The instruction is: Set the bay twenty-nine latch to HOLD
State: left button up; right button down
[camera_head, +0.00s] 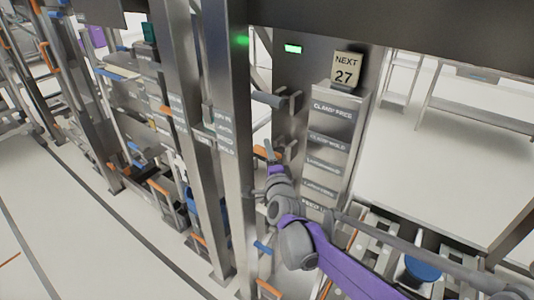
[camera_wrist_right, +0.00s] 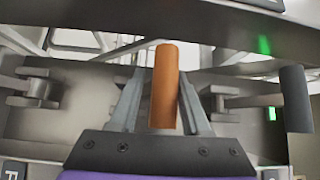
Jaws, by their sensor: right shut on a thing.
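My right gripper (camera_head: 270,168) is at the front of a metal upright bay, its purple arm coming in from the lower right. In the right wrist view the gripper (camera_wrist_right: 164,105) has its two grey fingers on either side of an orange latch handle (camera_wrist_right: 165,88) and is shut on it. In the head view the orange handle (camera_head: 266,153) shows only partly beside the gripper. A dark grey handle (camera_head: 271,98) sits above it on a bracket, and shows at the right in the wrist view (camera_wrist_right: 296,98). No bay number twenty-nine is readable. My left gripper is not in view.
A sign (camera_head: 346,70) reads NEXT 27 on top of a label panel (camera_head: 328,130); its top label reads CLAMP FREE, lower ones are blurred. A green light (camera_head: 292,49) is lit. Metal posts (camera_head: 228,150) stand close on the left. A blue round object (camera_head: 422,268) lies lower right.

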jog(key=shift+w+d+r, duration=0.15)
jog(key=shift+d+r, duration=0.05)
jog(key=shift+d, duration=0.1)
jog(key=c, duration=0.6)
grip_release()
jog(key=shift+c, duration=0.2)
jog(key=shift+o, duration=0.3)
jog(key=shift+d+f, duration=0.1)
jog(key=shift+d, duration=0.05)
jog(key=s+d+b, duration=0.1)
jog(key=s, duration=0.9)
jog(key=shift+s+d+f, duration=0.25)
jog(key=shift+s+d, duration=0.05)
jog(key=shift+s, duration=0.05)
jog(key=s+d+f+n+g+h, duration=0.1)
jog(key=s+d+f+n+g, duration=0.3)
jog(key=s, duration=0.5)
jog(key=s+d+f+n+g+h, duration=0.1)
jog(key=s+d+f+n+g, duration=0.3)
jog(key=s+f, duration=0.4)
jog(key=s+d+f+n+g, duration=0.4)
jog(key=s+d+f+n, duration=0.1)
jog(key=s, duration=0.6)
jog(key=f+n, duration=0.1)
jog(key=n, duration=0.1)
jog(key=shift+s+d+n+g+h, duration=0.25)
jog(key=shift+s+n+g+h, duration=0.05)
jog(key=shift+s+g+h, duration=0.1)
